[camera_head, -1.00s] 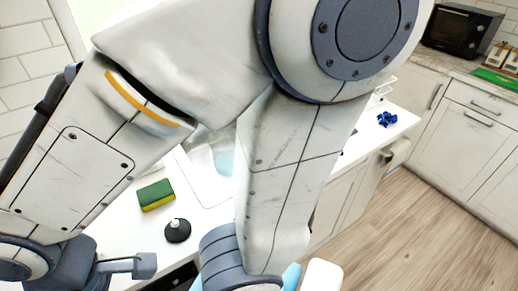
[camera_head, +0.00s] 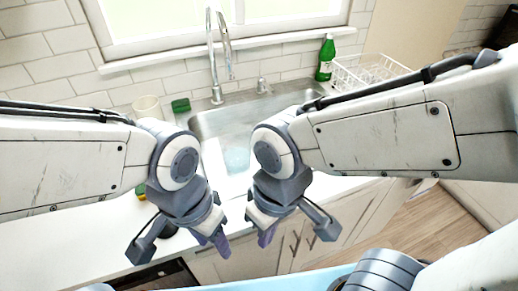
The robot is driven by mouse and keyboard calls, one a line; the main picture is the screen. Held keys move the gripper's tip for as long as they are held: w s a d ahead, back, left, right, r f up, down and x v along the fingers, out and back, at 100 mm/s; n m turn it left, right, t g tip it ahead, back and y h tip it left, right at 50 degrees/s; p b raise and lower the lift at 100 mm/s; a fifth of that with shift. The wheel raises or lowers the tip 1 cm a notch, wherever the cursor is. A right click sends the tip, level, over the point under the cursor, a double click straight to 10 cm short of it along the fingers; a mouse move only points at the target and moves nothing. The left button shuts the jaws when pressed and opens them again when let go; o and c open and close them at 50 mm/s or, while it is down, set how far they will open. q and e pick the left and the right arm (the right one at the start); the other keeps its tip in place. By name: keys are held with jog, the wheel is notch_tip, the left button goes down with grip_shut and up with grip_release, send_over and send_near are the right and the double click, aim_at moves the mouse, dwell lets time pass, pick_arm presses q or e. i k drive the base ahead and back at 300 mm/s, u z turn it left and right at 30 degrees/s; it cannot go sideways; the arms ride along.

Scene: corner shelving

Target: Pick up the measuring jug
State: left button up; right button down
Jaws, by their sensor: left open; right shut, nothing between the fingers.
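My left gripper (camera_head: 212,240) is open, pointing down in front of the counter's front edge. My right gripper (camera_head: 266,237) is shut and empty, just to its right. I cannot surely make out a measuring jug. A pale, cream cylindrical container (camera_head: 148,106) stands at the back left of the counter, partly hidden behind my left arm; I cannot tell whether it is the jug. A light-blue, see-through shape (camera_head: 236,158) shows in the sink and is too unclear to name. Both grippers are well apart from these.
The steel sink (camera_head: 205,124) has a tall faucet (camera_head: 213,60) behind it. A green sponge (camera_head: 181,105) lies at its left. A green bottle (camera_head: 326,58) and a white dish rack (camera_head: 365,70) stand at the back right. My arms cover much of the counter.

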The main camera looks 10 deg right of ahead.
aim_at(234, 140)
jog(key=u, duration=1.85)
jog(key=k, duration=0.95)
jog(key=z, duration=1.85)
jog(key=i, duration=1)
